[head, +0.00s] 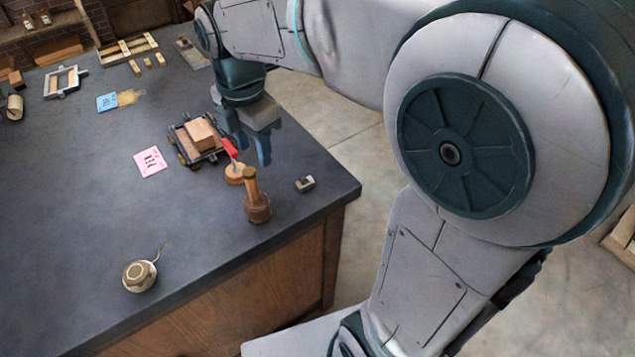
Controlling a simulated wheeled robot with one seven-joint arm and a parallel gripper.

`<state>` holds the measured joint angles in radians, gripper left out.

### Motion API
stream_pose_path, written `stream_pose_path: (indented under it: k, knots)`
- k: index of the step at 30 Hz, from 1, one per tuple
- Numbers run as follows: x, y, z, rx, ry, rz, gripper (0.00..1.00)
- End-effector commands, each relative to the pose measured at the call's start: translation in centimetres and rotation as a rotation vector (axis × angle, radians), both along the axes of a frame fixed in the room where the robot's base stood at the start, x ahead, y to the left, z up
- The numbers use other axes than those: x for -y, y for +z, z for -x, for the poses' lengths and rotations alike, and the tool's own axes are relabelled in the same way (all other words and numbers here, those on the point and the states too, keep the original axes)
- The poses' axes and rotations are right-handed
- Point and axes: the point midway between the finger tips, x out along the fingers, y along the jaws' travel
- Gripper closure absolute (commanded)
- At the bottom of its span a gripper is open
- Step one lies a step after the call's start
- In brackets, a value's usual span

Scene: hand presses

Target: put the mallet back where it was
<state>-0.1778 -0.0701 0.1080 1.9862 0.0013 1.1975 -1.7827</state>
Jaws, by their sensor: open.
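The mallet (257,206), a brown wooden tool with a round head, stands head down near the table's right edge, its handle pointing up. My gripper (252,150) is above the table behind the mallet, fingers pointing down. It is open, and I see nothing held in it. The mallet's handle top is in front of and below the fingers, apart from them as far as I can tell. A round wooden piece (234,175) with a red part (229,148) lies just behind the mallet, close to the fingers.
A dark frame with a wooden block (200,133) stands left of my gripper. A small metal piece (305,184) lies right of the mallet. A pink card (150,161), a blue card (107,102) and a round brass-coloured pot (139,276) lie farther left. The table's (75,215) left middle is clear.

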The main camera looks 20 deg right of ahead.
Motion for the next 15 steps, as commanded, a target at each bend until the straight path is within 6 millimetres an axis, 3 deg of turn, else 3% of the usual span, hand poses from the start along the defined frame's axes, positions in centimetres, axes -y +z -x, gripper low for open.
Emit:
stream_pose_path:
  k: [15]
  knots:
    - [7.7, -2.5, 7.6, 0.129, -1.361, -0.148, 0.56]
